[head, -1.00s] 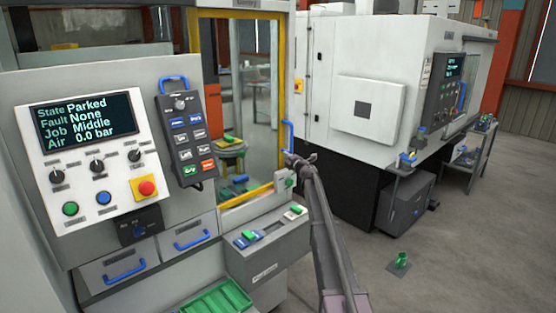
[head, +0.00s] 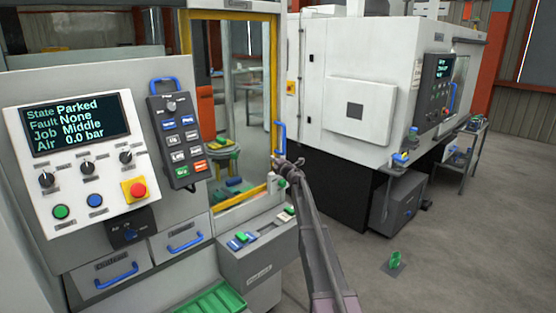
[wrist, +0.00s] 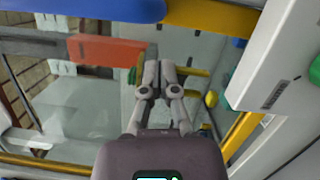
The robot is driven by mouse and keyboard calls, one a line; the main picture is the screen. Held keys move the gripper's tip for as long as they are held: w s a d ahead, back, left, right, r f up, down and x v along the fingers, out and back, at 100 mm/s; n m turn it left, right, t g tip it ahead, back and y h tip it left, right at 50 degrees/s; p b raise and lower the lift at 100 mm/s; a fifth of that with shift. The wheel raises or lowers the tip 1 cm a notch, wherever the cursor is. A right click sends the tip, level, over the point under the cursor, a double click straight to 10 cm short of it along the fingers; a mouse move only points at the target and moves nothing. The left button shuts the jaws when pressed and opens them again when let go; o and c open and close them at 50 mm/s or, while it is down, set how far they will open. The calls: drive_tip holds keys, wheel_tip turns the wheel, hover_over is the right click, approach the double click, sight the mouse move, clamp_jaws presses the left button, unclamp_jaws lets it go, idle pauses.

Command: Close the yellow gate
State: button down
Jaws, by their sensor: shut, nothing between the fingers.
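The yellow gate (head: 277,88) is a tall yellow frame with a clear pane, in the middle of the head view. Its blue handle (head: 281,138) stands upright on the right post. My gripper (head: 288,163) is just below the handle, by the lower right corner of the gate. In the wrist view my gripper (wrist: 160,66) is shut and empty, with its fingers together. The blue handle (wrist: 85,9) and a yellow frame bar (wrist: 210,17) cross the top of that view, apart from the fingertips. I cannot tell how far the gate stands open.
A control panel (head: 85,181) with a pendant (head: 178,140) stands left of the gate. A grey ledge (head: 260,243) with small coloured parts lies below it. A white machine (head: 345,55) stands to the right. The floor (head: 450,255) at front right is mostly clear.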

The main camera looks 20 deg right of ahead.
drive_tip(key=v, duration=1)
drive_tip(key=shift+s+a, duration=0.2)
drive_tip(key=shift+a, duration=0.1)
drive_tip(key=s+a+f+m+g+h, duration=0.1)
drive_tip(key=s+f+m+g+h, duration=0.35)
drive_tip(key=s+m, duration=0.6)
drive_tip(key=s+f+m+g+h, duration=0.4)
drive_tip(key=s+f+m+h, duration=0.2)
drive_tip(key=s+m, duration=0.45)
drive_tip(key=s+a+f+g+y, duration=0.2)
drive_tip(key=s+a, duration=0.3)
drive_tip(key=s, duration=0.4)
drive_tip(key=s+a+f+m+g+y, duration=0.1)
drive_tip(key=s+a+f+g, duration=0.3)
drive_tip(key=s, duration=0.5)
drive_tip(key=s+a+f+m+g+y, duration=0.1)
drive_tip(key=s+a+f+g+y, duration=0.2)
drive_tip(key=s+a, duration=0.3)
drive_tip(key=s, duration=0.4)
